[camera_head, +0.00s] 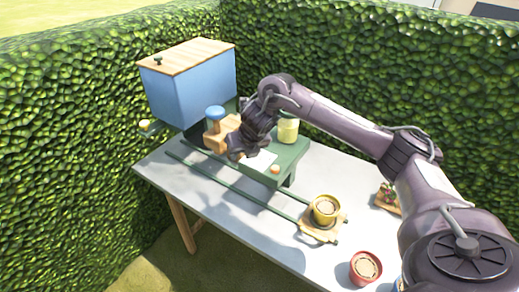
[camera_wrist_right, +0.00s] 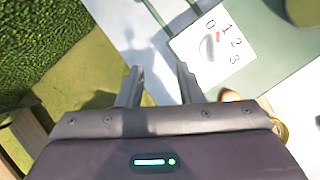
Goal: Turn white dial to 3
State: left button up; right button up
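A white card (camera_wrist_right: 214,45) with the digits 0, 1, 2 and 3 lies on a green stand (camera_wrist_right: 272,62). The white dial (camera_wrist_right: 209,46) is on this card, and its red mark (camera_wrist_right: 217,37) points roughly towards the 1. In the head view the card (camera_head: 263,161) lies on the green stand, just right of my right gripper (camera_head: 236,155). In the right wrist view my right gripper (camera_wrist_right: 160,84) is open and empty, with its fingers apart, left of and below the dial, not touching it. My left gripper is out of view.
A blue box (camera_head: 190,88) with a wooden lid stands behind the stand. Green rails (camera_head: 235,188) run along the grey table (camera_head: 285,228). A yellow pot (camera_head: 325,210) stands on a wooden carrier, and a red pot (camera_head: 365,267) stands nearer. Hedges (camera_head: 75,120) enclose the table.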

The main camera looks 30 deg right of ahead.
jog(key=s+d+r, duration=0.1)
jog(key=d+r, duration=0.3)
jog(key=d, duration=0.3)
jog(key=shift+n+g+h, duration=0.3)
jog(key=shift+g, duration=0.2)
jog(key=shift+p+x, duration=0.3)
jog(key=shift+x, duration=3.7)
jog(key=shift+s+f, duration=0.1)
jog(key=shift+s, duration=0.05)
jog(key=shift+c, duration=0.2)
grip_shut()
